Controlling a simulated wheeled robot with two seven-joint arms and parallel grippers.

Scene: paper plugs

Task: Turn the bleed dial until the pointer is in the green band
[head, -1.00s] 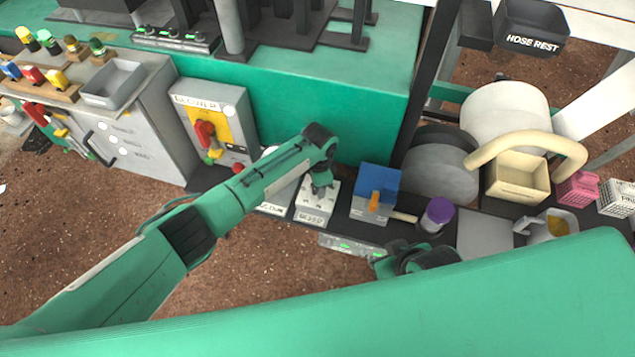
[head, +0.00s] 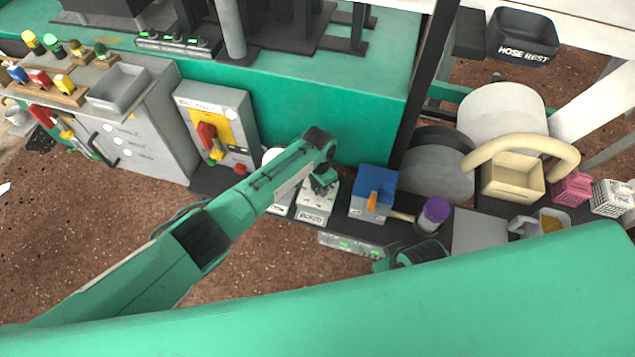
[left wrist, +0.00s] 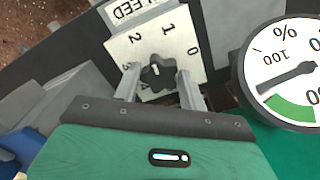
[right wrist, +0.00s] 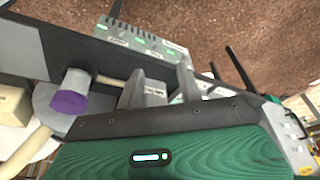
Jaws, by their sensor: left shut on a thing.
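The bleed dial (left wrist: 158,72) is a dark lobed knob on a white plate (left wrist: 186,47) numbered from 0 upward. My left gripper (head: 322,186) is shut on the knob, one finger on each side, as the left wrist view shows. In the head view it hides the knob above the plate (head: 313,216). A round white percent gauge (left wrist: 283,60) stands right of the plate in the left wrist view, with a green band (left wrist: 290,108) at the bottom of its face. Its dark pointer (left wrist: 288,77) lies slanted above that band, outside it. My right gripper (right wrist: 160,82) is open and empty.
A blue-topped box (head: 375,185) with an orange lever and a purple-capped cylinder (head: 435,212) stand right of the dial. A panel with a red handle (head: 207,135) stands left. A strip with green lights (head: 350,245) lies in front.

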